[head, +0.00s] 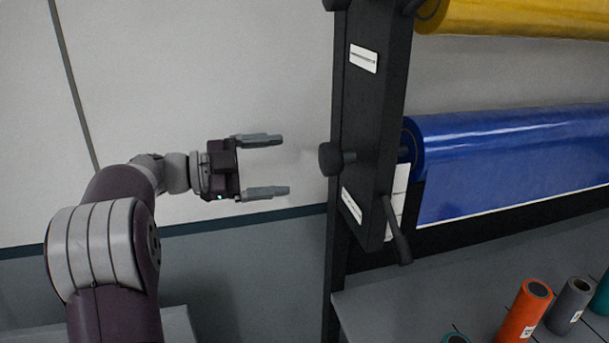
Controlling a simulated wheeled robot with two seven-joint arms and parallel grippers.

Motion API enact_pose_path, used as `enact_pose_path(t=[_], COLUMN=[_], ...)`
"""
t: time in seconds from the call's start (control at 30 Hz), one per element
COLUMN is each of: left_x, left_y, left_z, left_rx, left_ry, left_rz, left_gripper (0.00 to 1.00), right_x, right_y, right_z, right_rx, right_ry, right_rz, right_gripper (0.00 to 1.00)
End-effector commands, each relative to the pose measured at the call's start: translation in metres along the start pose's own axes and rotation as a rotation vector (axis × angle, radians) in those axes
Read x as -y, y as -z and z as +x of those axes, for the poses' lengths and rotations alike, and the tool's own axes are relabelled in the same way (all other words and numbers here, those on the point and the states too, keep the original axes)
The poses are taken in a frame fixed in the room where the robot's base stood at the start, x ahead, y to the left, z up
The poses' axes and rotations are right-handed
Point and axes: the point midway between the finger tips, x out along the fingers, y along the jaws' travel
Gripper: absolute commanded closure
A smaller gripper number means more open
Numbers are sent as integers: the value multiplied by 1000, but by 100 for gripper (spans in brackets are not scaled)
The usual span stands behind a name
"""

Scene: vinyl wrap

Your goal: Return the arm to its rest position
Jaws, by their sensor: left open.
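My left arm comes in from the lower left of the head view. Its gripper (266,166) is open and empty, with its two fingers pointing right. The fingertips are apart from a black knob (330,159) on the side of the rack post (372,115), with a gap between them. My right gripper is not in view.
The black rack holds a blue vinyl roll (510,150) and a yellow roll (520,14) above it. A black lever (397,232) hangs from the post. Orange (524,312) and grey (570,305) rolls stand on the grey table (440,285).

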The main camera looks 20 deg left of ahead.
Motion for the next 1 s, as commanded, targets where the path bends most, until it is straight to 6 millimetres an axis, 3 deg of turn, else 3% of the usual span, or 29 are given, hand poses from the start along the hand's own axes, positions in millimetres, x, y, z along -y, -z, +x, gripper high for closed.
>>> enact_pose_path(t=[0.17, 0.6, 0.67, 0.77, 0.83, 0.87, 0.93, 1.0], left_x=[0, 0, 5, 37, 60, 60, 28, -36], left_y=[0, 0, -7, -44, -90, -112, -164, -197], left_z=[-14, -14, -14, -22, -48, -60, -84, -96], left_rx=[1, 0, 37, 193, 391, 493, 754, 988], left_ry=[0, 0, 21, 222, 470, 573, 752, 814], left_rz=[-1, 4, 27, 48, -25, -85, -291, -530], left_gripper=[10, 10, 10, 10, 10, 10, 10, 10], right_x=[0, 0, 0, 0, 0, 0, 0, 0], right_y=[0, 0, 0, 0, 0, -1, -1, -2], right_z=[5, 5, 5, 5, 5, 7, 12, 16], right_rx=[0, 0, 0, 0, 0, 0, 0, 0], right_ry=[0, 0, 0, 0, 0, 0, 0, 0], right_rz=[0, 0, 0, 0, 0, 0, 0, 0], right_gripper=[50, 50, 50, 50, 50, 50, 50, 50])
